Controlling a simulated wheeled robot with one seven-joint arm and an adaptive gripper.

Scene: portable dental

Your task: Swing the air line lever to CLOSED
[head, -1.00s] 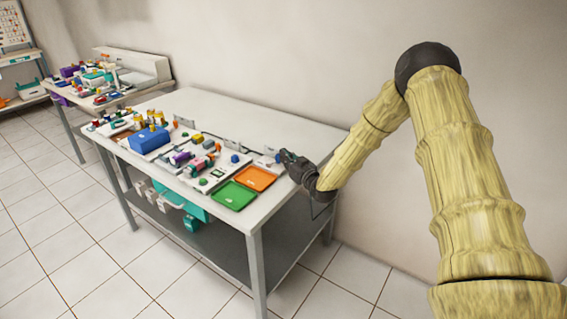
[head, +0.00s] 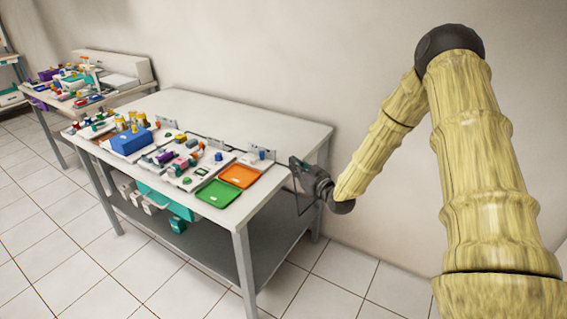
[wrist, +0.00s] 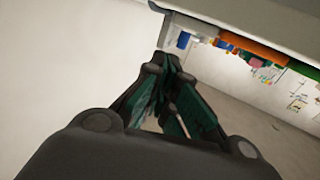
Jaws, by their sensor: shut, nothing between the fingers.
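A small blue knob (head: 262,154) stands on a white base at the right end of the row on the near table. It may be the air line lever, but its position and any CLOSED mark are too small to read. A blue part also shows near the table edge in the wrist view (wrist: 183,40). My gripper (head: 294,164) is just right of the knob, apart from it, by the table's right edge. In the wrist view its fingers (wrist: 168,64) are together and empty, below and short of the blue part.
An orange tray (head: 238,176) and a green tray (head: 218,193) lie at the table's front right. Several coloured parts and a blue box (head: 131,141) stand to their left. The table's back right is clear. A second cluttered table (head: 100,97) stands at far left.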

